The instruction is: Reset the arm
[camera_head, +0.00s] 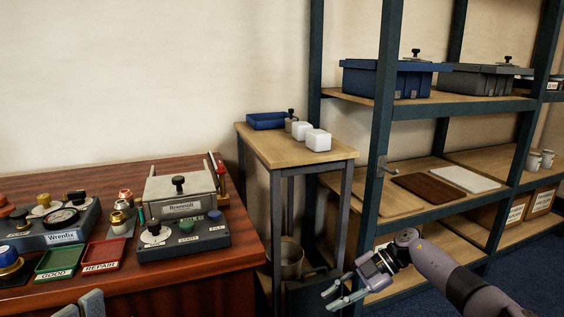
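My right arm (443,274) comes in from the lower right, and its purple-grey links bend at a wrist.
The bench (150,290) holds test devices, a green tray (60,259) and a red tray (102,257).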

